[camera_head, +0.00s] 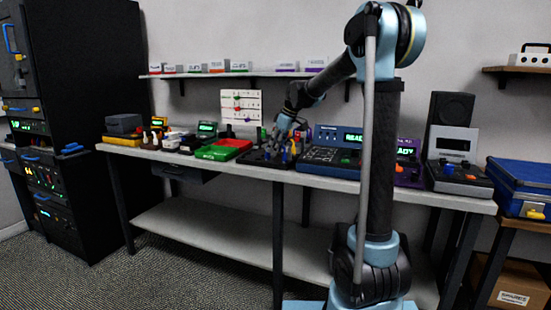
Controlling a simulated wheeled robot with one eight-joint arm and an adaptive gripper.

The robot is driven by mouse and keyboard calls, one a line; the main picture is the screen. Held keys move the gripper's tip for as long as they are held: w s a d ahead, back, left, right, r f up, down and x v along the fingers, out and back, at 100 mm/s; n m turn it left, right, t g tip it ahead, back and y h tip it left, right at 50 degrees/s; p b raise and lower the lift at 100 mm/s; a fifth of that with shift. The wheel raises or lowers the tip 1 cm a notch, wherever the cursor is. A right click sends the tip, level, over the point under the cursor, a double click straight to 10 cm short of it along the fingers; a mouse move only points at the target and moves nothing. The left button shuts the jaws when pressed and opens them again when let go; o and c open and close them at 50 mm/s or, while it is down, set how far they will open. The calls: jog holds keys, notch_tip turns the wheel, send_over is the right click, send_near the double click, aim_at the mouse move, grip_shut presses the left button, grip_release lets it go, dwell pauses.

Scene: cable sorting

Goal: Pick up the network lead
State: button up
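My gripper (279,138) is over the workbench (335,182), pointing down at a dark tray or mat (258,159). Small upright blue, yellow and red items stand close beside and behind its fingers. One of these, a blue item (285,155), is nearest the fingers. I cannot tell which item, if any, is the network lead. The fingers are too small and dark to show whether they are open or shut, or whether they touch anything.
A green and red tray (222,150) lies left of my gripper. A console with a green display (335,155) stands to the right. A white pegboard (241,105) is behind. A blue case (520,180) sits far right. The lower shelf (215,232) is clear.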

grip_shut()
notch_tip(320, 180, up, 21)
dwell(1.3)
